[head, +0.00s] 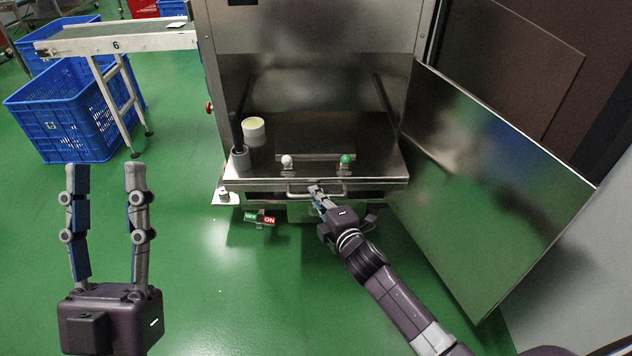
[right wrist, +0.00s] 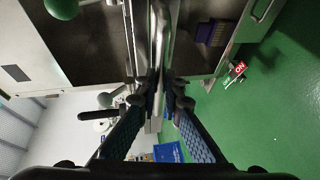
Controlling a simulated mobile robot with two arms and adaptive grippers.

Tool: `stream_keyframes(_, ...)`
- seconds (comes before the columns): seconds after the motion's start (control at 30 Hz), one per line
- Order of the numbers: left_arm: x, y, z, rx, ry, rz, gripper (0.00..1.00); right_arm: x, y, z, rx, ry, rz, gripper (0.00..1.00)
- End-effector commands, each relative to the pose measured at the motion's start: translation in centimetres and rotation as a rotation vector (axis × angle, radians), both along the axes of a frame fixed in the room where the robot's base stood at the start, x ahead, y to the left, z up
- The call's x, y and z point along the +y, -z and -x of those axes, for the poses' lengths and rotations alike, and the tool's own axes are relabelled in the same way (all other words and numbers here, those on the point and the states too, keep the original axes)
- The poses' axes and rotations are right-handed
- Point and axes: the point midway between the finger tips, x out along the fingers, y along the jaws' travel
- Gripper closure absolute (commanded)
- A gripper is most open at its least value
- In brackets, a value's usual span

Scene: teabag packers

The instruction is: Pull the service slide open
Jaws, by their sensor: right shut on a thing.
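The service slide (head: 371,185) is a steel front below the counter of the machine. A bar handle (head: 296,189) runs along it and also shows as a shiny rail in the right wrist view (right wrist: 163,52). My right gripper (head: 316,192) is shut on the handle, reaching from the front right. In the right wrist view my right gripper (right wrist: 161,90) has one finger on each side of the bar. Its fingers hide part of the handle in the head view. I cannot tell how far the slide stands out. My left gripper (head: 106,177) is open and empty, over the floor at left.
A large steel door (head: 495,190) stands swung open at right, close to my right arm. A white knob (head: 287,161), a green knob (head: 346,159) and a pale roll (head: 254,129) are on the counter. An ON sign (head: 269,220) hangs below.

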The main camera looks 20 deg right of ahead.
Motion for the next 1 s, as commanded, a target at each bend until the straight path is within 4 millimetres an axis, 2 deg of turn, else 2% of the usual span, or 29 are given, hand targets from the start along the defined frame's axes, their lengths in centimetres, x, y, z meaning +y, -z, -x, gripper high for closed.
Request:
stream_keyframes(0.1, -0.3, 2.0, -2.3, 0.143, -0.009, -0.042, 0.60, 0.3, 0.0, 1.5, 0.005, 0.002, 0.000, 1.00)
stream_keyframes(0.2, -0.4, 3.9, -3.6, 0.242, -0.013, -0.071, 0.60, 0.6, 0.1, 2.4, 0.005, 0.002, -0.001, 1.00)
stream_keyframes(0.4, -0.5, 6.5, -5.0, 0.371, -0.021, -0.108, 0.60, 0.9, 0.1, 3.5, 0.003, 0.002, 0.001, 1.00)
stream_keyframes(0.63, -0.5, 7.7, -5.5, 0.423, -0.024, -0.122, 0.60, 1.0, 0.1, 3.9, 0.002, 0.002, 0.001, 1.00)
stream_keyframes(0.97, -0.5, 7.8, -5.5, 0.425, -0.024, -0.123, 0.60, 1.0, 0.1, 3.9, 0.002, 0.003, 0.002, 1.00)
stream_keyframes(1.0, -0.5, 7.8, -5.5, 0.425, -0.024, -0.123, 0.60, 1.0, 0.1, 3.9, 0.002, 0.003, 0.002, 0.88)
